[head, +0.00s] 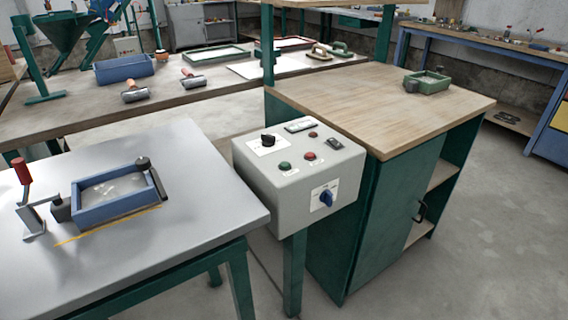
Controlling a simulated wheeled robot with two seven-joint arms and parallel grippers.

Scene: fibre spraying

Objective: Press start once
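A grey control box (297,175) stands on a green post between the grey table and the wooden-topped cabinet. Its sloped top has a green button (284,166), a red button (309,156), a black knob (267,140), a small red light or button (313,134) and a dark switch (334,144). A blue rotary switch (326,197) is on its front face. The button labels are too small to read. Neither of my grippers shows in the head view.
A grey table (190,235) at the left carries a blue tray (120,208) and a red-handled toggle clamp (24,180). The wooden cabinet top (385,105) holds a green tray (428,82). A long bench with rollers is behind. Floor (455,255) at the right is clear.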

